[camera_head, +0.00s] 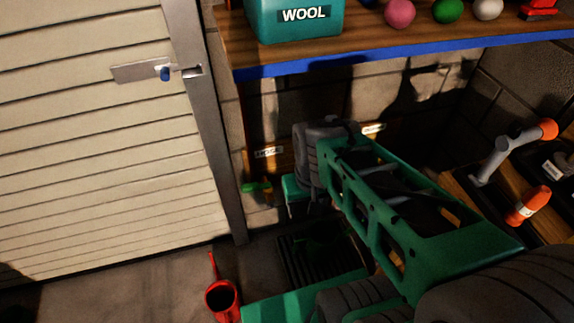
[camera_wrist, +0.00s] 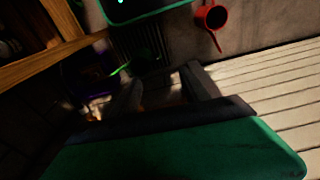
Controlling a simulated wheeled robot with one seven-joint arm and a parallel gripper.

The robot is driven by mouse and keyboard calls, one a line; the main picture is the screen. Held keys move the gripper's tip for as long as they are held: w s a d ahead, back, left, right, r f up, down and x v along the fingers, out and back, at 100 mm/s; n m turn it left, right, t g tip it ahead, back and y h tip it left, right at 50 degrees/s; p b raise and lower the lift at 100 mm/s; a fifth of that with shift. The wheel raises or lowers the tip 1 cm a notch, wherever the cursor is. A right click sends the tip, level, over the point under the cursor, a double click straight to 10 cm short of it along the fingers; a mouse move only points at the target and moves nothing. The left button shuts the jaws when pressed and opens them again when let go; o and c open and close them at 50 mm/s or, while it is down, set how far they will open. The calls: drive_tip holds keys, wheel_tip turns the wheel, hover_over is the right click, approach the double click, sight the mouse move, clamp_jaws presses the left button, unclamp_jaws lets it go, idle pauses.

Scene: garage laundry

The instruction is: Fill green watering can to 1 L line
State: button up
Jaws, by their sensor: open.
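A dark green shape, probably the green watering can (camera_head: 325,245), sits on the slatted drain grate (camera_head: 288,262) below my arm, in deep shade. It also shows dimly in the wrist view (camera_wrist: 150,46). Its 1 L line and any water cannot be made out. A small bright green piece (camera_head: 257,187), perhaps a tap handle, is at the wall, left of my gripper. My gripper (camera_wrist: 166,90) is open, with its dark fingers apart; nothing shows between them. In the head view my arm hides much of the grate area and the gripper's fingertips.
A wooden board (camera_head: 470,190) with tools is at right. A slatted door (camera_head: 100,150) closes off the left.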

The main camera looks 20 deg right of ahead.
drive_tip(key=shift+o, duration=1.4)
drive_tip(key=w+d+f+m+g, duration=0.1)
drive_tip(key=w+d+f+g, duration=0.1)
drive_tip(key=f, duration=0.5)
drive_tip(key=shift+w+d+f+g+b, duration=0.2)
drive_tip(key=shift+w+d+g+b, duration=0.15)
drive_tip(key=shift+w+d, duration=0.4)
drive_tip(key=shift+o, duration=0.6)
drive_tip(key=w+d+f, duration=0.2)
drive_tip(key=w+f, duration=0.1)
drive_tip(key=w, duration=0.2)
drive_tip(key=shift+w+y, duration=0.15)
drive_tip(key=shift+y, duration=0.15)
drive_tip(key=shift+n+t, duration=0.7)
drive_tip(key=shift+t, duration=0.05)
drive_tip(key=w+d, duration=0.1)
drive_tip(key=w, duration=0.3)
drive_tip(key=w+d+r, duration=0.1)
drive_tip(key=w, duration=0.4)
drive_tip(key=w+d+r, duration=0.1)
drive_tip(key=w+d, duration=0.1)
drive_tip(key=w, duration=0.3)
drive_tip(key=shift+f+b, duration=0.3)
wheel_tip(320, 180, down, 7)
drive_tip(key=shift+d+r+b, duration=0.1)
drive_tip(key=shift+b, duration=0.55)
drive_tip(key=shift+c, duration=0.5)
clamp_jaws()
